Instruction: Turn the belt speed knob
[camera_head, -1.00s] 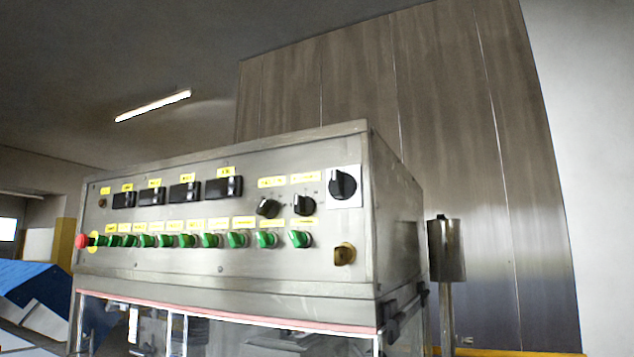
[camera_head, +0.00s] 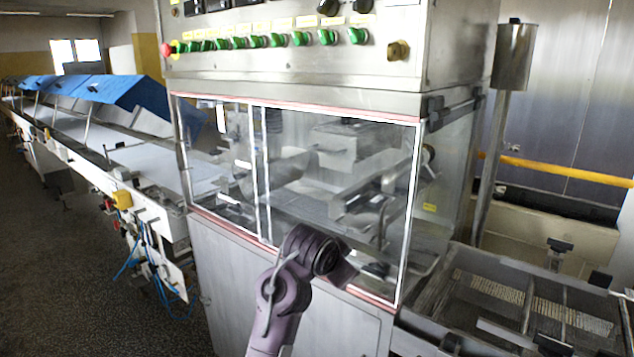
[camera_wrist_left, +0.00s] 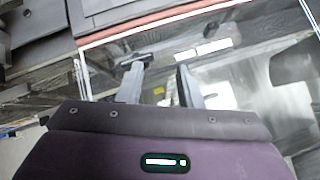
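The control panel (camera_head: 345,68) of the steel machine is cut off by the top edge of the head view. Two black knobs, a left one (camera_head: 328,6) and a right one (camera_head: 362,5), show only in part there; their yellow labels are too small to read, so I cannot tell which is belt speed. My left gripper (camera_wrist_left: 158,70) shows in the left wrist view with its two fingers apart and nothing between them. It is away from the knobs, by the glass enclosure. In the head view an arm of mine stands below the panel, its fingers not clear. My right gripper is not seen.
Green knobs (camera_head: 278,40), a red button (camera_head: 166,50) and a brass-coloured switch (camera_head: 398,50) share the panel. Below it is a glass enclosure (camera_head: 340,160) with a red-edged frame. A conveyor (camera_head: 130,165) runs left; a mesh belt (camera_head: 560,315) lies at right.

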